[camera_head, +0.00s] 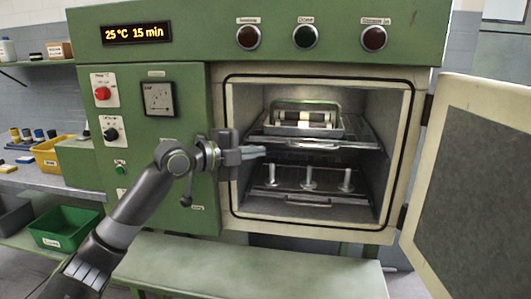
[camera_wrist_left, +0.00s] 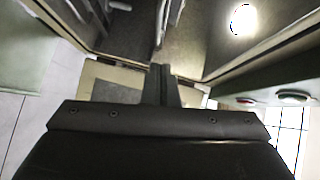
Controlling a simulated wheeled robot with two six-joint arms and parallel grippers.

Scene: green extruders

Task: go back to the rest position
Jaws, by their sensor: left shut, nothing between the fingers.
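My left gripper (camera_head: 254,153) is in front of the left part of the open oven chamber (camera_head: 240,110), its fingers pointing right. Its fingers also show in the left wrist view (camera_wrist_left: 161,84), pressed together with nothing between them. A metal tray with a handle (camera_head: 306,122), holding a light and dark cylindrical part, sits on the upper rack (camera_head: 360,140). The lower rack (camera_head: 270,190) carries upright metal pegs (camera_head: 308,180) with no part on them. My right gripper shows in neither view.
The oven door (camera_head: 475,180) stands wide open on the right. A green ledge (camera_head: 250,270) runs below the oven. The display (camera_head: 137,34) reads 25 °C 15 min. At left are a shelf, a yellow bin (camera_head: 50,153) and a green bin (camera_head: 65,228).

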